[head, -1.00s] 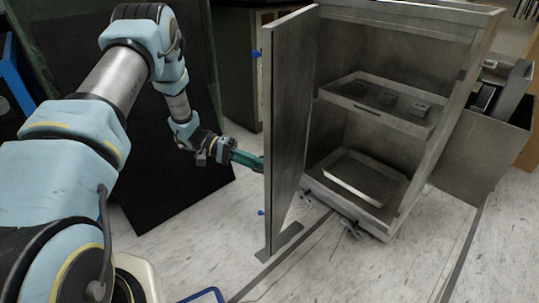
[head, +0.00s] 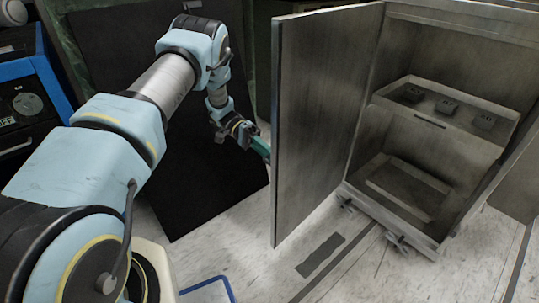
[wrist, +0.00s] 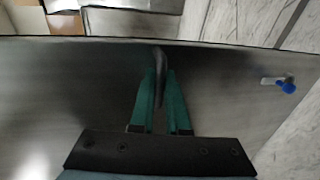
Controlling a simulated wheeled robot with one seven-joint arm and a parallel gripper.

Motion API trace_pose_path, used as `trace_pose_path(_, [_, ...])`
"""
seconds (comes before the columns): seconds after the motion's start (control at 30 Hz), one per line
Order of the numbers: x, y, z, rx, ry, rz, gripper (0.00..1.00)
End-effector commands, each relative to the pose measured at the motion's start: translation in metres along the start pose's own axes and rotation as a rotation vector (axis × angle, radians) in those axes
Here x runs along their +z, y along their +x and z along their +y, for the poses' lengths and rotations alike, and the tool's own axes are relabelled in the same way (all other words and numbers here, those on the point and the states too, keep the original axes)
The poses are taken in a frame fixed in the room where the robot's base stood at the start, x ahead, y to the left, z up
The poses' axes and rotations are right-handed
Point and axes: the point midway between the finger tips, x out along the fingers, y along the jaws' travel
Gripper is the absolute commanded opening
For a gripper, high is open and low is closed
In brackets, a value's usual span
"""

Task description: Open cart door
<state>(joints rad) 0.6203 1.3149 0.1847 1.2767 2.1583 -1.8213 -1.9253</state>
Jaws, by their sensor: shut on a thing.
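The grey metal cart (head: 440,60) stands at the right in the head view, upright on casters. Its door (head: 315,120) stands wide open, swung out to the left on its hinge side. My gripper (head: 262,148) is at the door's outer face, with the fingertips partly hidden behind the door edge. In the wrist view the green fingers of my gripper (wrist: 162,90) are shut on a dark upright handle (wrist: 160,65) on the door's face (wrist: 230,75). A blue-tipped peg (wrist: 287,86) sticks out near the door's right side.
Inside the cart, an upper tray (head: 440,125) holds small dark blocks, and a lower tray (head: 400,190) lies at the bottom. A large black panel (head: 165,120) leans behind my arm. A blue-edged unit (head: 30,100) stands at the left.

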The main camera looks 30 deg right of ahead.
Motion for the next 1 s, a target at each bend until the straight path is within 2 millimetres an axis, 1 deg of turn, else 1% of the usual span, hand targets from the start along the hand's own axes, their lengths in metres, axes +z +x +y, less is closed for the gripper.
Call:
trace_pose_path(0.13, [-0.002, 0.001, -0.001, -0.003, 0.004, 0.006, 0.00])
trace_pose_path(0.17, [-0.002, 0.001, -0.001, -0.003, 0.004, 0.006, 0.15])
trace_pose_path(0.27, [-0.002, 0.001, -0.001, -0.003, 0.004, 0.005, 0.26])
trace_pose_path(0.57, [-0.001, -0.002, 0.000, -0.002, 0.003, 0.004, 0.26])
trace_pose_path(0.67, [-0.002, -0.011, -0.001, -0.003, 0.004, 0.005, 0.26])
trace_pose_path(0.77, [-0.001, -0.028, -0.001, -0.004, 0.005, 0.005, 0.26])
trace_pose_path(1.0, [-0.001, -0.077, -0.002, -0.004, 0.005, 0.006, 0.26])
